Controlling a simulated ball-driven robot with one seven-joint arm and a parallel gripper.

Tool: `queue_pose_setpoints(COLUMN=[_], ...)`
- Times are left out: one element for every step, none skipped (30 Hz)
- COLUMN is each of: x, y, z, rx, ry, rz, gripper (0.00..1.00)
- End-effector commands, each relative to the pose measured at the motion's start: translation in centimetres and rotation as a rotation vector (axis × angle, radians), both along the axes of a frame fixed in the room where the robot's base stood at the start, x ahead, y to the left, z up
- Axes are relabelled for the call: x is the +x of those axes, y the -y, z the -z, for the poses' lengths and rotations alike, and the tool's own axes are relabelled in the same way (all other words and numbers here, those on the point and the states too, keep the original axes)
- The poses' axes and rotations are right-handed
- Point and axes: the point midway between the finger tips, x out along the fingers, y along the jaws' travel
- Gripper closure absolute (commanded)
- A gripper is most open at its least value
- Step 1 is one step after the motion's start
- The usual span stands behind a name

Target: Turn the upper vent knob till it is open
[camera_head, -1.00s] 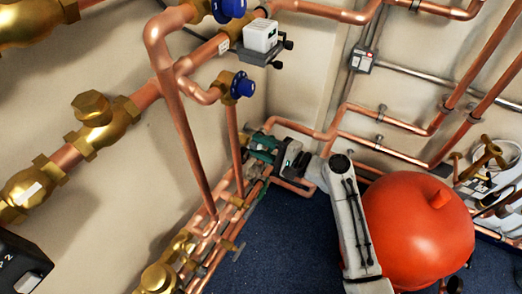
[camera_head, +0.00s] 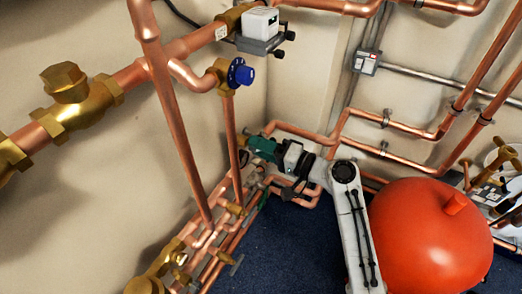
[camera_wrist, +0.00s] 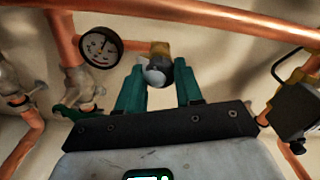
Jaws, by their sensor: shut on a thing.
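In the wrist view, a small rounded grey-blue knob (camera_wrist: 156,73) sits on a brass fitting (camera_wrist: 160,48) under a copper pipe. My gripper (camera_wrist: 158,86) has its two teal fingers on either side of the knob and is shut on it. The fingers hide part of the knob's sides. How far the knob is turned cannot be told. In the head view, a blue round knob (camera_head: 241,75) on a brass valve stands apart from my arm. Which of these is the upper vent knob is not marked.
A round dial gauge (camera_wrist: 101,47) is left of the knob, and a dark box (camera_wrist: 297,108) is at the right. In the head view, a red tank (camera_head: 430,235) stands beside my arm. Copper pipes run along the walls. Some blue floor (camera_head: 290,250) is clear.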

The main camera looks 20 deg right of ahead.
Motion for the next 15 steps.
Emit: queue_pose_setpoints(x=[-0.08, -0.09, -0.09, -0.09, -0.09, -0.09, -0.09, -0.09, -0.09, -0.09, -0.09, -0.09, -0.09, -0.09, -0.09], y=[-0.03, -0.02, -0.03, -0.03, -0.02, -0.02, -0.03, -0.03, -0.03, -0.03, -0.03, -0.03, -0.03, -0.03, -0.03], z=[0.32, 0.31, 0.29, 0.28, 0.27, 0.27, 0.26, 0.26, 0.26, 0.25, 0.25, 0.25, 0.26, 0.26, 0.26], rx=[-0.009, -0.014, -0.018, -0.02, -0.023, -0.025, -0.025, -0.026, -0.027, -0.027, -0.027, -0.027, -0.027, -0.027, -0.027], ry=[0.002, 0.005, 0.008, 0.01, 0.011, 0.012, 0.013, 0.013, 0.014, 0.014, 0.014, 0.014, 0.014, 0.014, 0.014], rz=[-0.002, -0.002, -0.002, -0.002, -0.002, -0.002, -0.002, -0.002, -0.002, -0.002, -0.002, -0.002, -0.002, -0.003, -0.003], gripper=[0.95, 0.95, 0.95, 0.95, 0.95, 0.95, 0.95, 0.95, 0.95, 0.95, 0.95, 0.95, 0.95, 0.95, 0.95])
